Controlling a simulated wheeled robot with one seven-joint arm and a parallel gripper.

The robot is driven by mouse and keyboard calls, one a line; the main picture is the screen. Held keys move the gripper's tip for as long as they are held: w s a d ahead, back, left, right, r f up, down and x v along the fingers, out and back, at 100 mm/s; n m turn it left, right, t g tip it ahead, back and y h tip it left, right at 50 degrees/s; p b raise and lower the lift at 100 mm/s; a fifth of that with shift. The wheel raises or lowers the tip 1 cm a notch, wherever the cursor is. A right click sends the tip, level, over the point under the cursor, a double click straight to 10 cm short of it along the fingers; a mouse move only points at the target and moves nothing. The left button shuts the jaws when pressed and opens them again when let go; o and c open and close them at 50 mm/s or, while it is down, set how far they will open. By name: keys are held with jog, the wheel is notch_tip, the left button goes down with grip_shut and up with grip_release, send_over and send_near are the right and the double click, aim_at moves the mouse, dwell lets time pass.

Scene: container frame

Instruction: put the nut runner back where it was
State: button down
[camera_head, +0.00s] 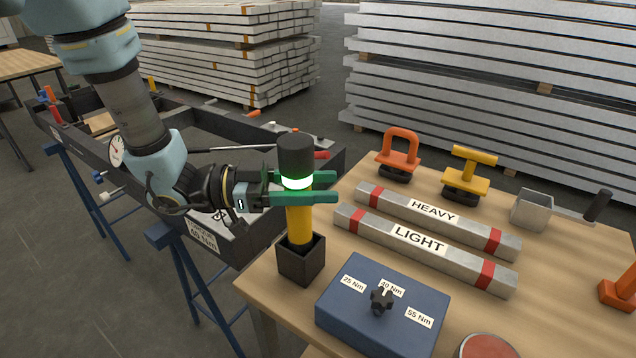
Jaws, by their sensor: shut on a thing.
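The nut runner (299,222) is an upright yellow cylinder with a black cap and a glowing green-white ring below the cap. My gripper (306,188) comes from the left with green fingers and is shut on the nut runner just around and below the ring. The lower end of the nut runner is inside or directly behind the rim of a square black holder (301,266) at the table's left edge. How deep its tip sits is hidden by the holder's walls.
A blue box (350,318) with a black knob and torque labels stands right of the holder. Bars marked HEAVY (400,204) and LIGHT (390,229) lie behind it. Orange (398,148) and yellow (466,184) handled tools stand farther back. A dark container frame (262,222) is at left.

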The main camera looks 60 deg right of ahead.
jog(key=shift+c, duration=1.5)
grip_release()
jog(key=shift+f, duration=0.1)
jog(key=b+v, duration=0.3)
jog(key=v, duration=0.9)
jog(key=shift+w, duration=0.1)
